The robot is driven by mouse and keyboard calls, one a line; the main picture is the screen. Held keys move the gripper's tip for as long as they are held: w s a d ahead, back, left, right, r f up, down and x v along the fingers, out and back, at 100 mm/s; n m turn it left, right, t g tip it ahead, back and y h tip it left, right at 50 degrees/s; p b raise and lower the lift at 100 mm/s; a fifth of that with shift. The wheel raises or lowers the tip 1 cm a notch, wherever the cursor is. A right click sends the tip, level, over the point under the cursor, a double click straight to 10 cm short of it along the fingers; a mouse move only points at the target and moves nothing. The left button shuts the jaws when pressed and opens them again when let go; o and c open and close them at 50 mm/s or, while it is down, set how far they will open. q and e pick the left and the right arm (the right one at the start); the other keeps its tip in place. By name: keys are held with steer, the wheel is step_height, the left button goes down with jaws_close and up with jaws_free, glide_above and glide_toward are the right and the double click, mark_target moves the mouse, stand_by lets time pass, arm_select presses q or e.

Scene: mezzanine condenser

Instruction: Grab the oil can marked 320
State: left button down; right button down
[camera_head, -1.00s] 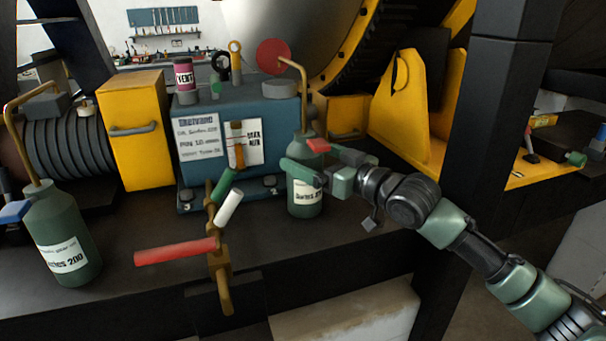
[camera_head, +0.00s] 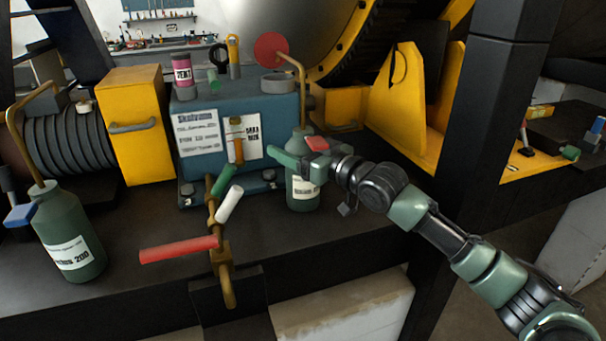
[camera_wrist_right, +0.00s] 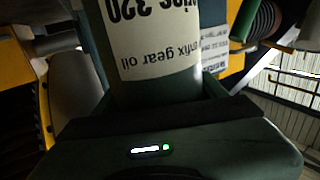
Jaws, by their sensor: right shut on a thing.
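The green oil can (camera_head: 303,194) with a white label and a bent brass spout stands upright on the dark bench, in front of the blue box. In the right wrist view its label (camera_wrist_right: 155,45) shows upside down and reads "320" and "gear oil". My right gripper (camera_head: 297,160) is shut on this can around its upper body, coming from the right. A second green oil can (camera_head: 68,240), marked 200, stands at the left of the bench. My left gripper is not in view.
A brass valve with a red handle (camera_head: 178,249) and a white and a green handle stands at the bench front, left of the can. The blue box (camera_head: 250,101) is close behind it. A black post (camera_head: 492,110) rises at right.

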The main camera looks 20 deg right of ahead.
steer(key=shift+w+r, duration=0.1)
steer(key=shift+r, duration=0.05)
steer(key=shift+r, duration=0.1)
